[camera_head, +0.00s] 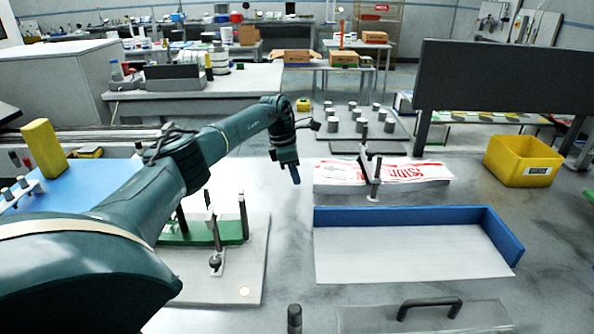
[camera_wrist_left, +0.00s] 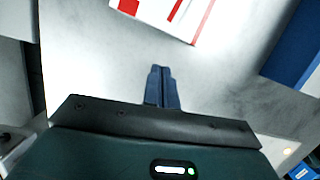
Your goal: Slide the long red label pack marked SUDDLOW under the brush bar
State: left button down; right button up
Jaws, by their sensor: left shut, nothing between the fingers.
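A white label pack with large red print (camera_head: 400,173) lies flat on a pale slab right of my left gripper. Its lettering is too small to read surely. Dark upright posts with a thin rod (camera_head: 373,172) stand at its near side and cover part of it. I cannot tell which part is the brush bar. A red-and-white pack edge also shows at the top of the left wrist view (camera_wrist_left: 190,16). My left gripper (camera_head: 296,180) is shut and empty, fingers pointing down, left of the pack and apart from it. My right gripper is not in view.
A blue-walled tray (camera_head: 400,215) with a pale floor lies nearer than the pack. A green block (camera_head: 232,232) with dark posts stands on a plate at left. A yellow bin (camera_head: 520,160) is at right. A black handle (camera_head: 430,303) is at the front. Grey cylinders (camera_head: 333,126) stand behind.

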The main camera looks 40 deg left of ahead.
pick_arm(q)
jog(key=r, duration=0.1)
jog(key=s+a+r, duration=0.1)
jog(key=r, duration=0.1)
jog(key=shift+s+a+r, duration=0.15)
jog(key=shift+a, duration=0.2)
notch_tip(320, 180, up, 6)
jog(key=shift+s+a+r+b, duration=0.2)
jog(key=shift+s+a+b, duration=0.05)
jog(key=shift+s+b, duration=0.2)
